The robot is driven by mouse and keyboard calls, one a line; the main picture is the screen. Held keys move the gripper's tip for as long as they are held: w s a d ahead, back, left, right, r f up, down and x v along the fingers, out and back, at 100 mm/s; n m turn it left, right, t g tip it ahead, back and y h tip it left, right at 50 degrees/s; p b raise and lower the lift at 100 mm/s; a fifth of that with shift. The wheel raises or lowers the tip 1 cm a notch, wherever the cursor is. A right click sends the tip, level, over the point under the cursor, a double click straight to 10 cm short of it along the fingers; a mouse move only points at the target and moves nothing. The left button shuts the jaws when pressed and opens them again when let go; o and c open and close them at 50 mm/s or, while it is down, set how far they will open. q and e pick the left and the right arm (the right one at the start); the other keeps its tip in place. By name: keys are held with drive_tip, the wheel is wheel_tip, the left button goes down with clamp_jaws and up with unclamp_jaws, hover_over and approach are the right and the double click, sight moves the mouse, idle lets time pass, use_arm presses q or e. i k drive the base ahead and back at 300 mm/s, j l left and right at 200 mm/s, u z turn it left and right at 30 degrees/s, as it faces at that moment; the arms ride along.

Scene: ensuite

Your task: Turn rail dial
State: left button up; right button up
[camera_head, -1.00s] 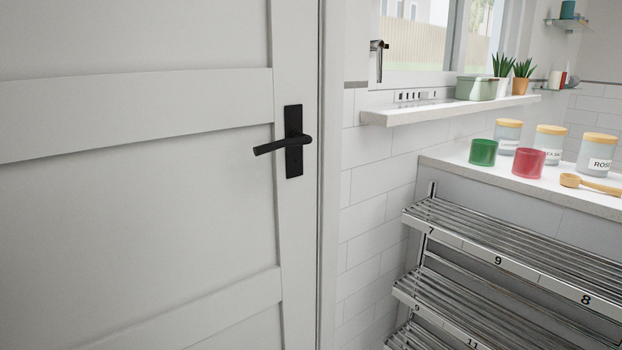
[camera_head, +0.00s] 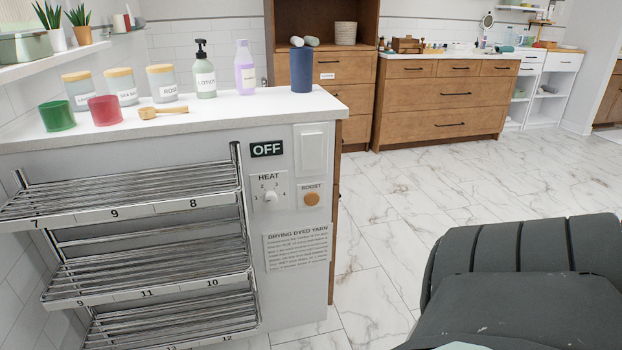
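The heat dial (camera_head: 270,196) is a small white knob on the end panel of the white counter, right of the towel rail (camera_head: 145,206). Numbers 1 to 4 are printed around it under the word HEAT. An OFF sign (camera_head: 267,149) sits above it. An orange-brown BOOST button (camera_head: 312,198) is to its right, with a white switch plate (camera_head: 313,150) above. A DRYING DYED YARN notice (camera_head: 297,246) is below; its small text is unreadable. Neither of my grippers is in view.
The counter top (camera_head: 225,108) holds jars, red and green cups, a wooden scoop, bottles and a dark blue cylinder (camera_head: 301,69). A dark grey padded object (camera_head: 520,270) fills the lower right. Marble floor (camera_head: 390,220) is clear between them. Wooden drawers (camera_head: 445,98) stand behind.

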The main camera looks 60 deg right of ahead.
sight(270, 197)
drive_tip(key=z, duration=1.45)
drive_tip(key=k+j+z, duration=0.1)
drive_tip(key=z, duration=0.35)
drive_tip(key=k+j+z, duration=0.1)
drive_tip(key=z, duration=0.35)
